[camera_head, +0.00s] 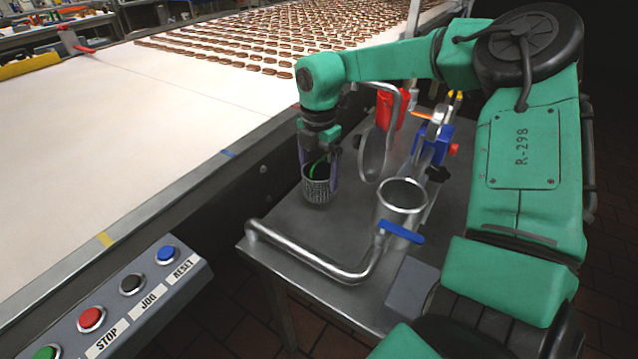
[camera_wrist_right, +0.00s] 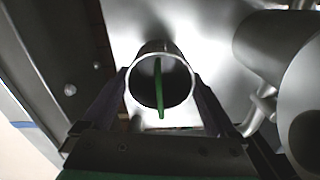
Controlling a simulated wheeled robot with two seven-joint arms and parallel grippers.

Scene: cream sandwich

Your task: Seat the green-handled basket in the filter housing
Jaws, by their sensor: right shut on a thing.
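The mesh basket (camera_head: 318,190) is a small metal cup with a green handle (camera_wrist_right: 159,88) across its open top. It is upright, over the left part of the steel table; I cannot tell whether it touches the table. My right gripper (camera_head: 320,168) points down with its fingers on either side of the basket (camera_wrist_right: 143,66) and is shut on it. The filter housing (camera_head: 403,192) is an open-topped metal cylinder to the right of the basket, with its mouth up and empty-looking. Its round lid (camera_head: 373,155) stands open behind it. My left gripper is out of view.
A bent steel pipe (camera_head: 320,262) and a blue valve lever (camera_head: 401,232) are at the housing's front. Red and blue fittings (camera_head: 391,108) stand behind. The conveyor (camera_head: 130,130) runs along the left; a button panel (camera_head: 120,305) is at front left. The steel table (camera_head: 290,222) has bare room around the basket.

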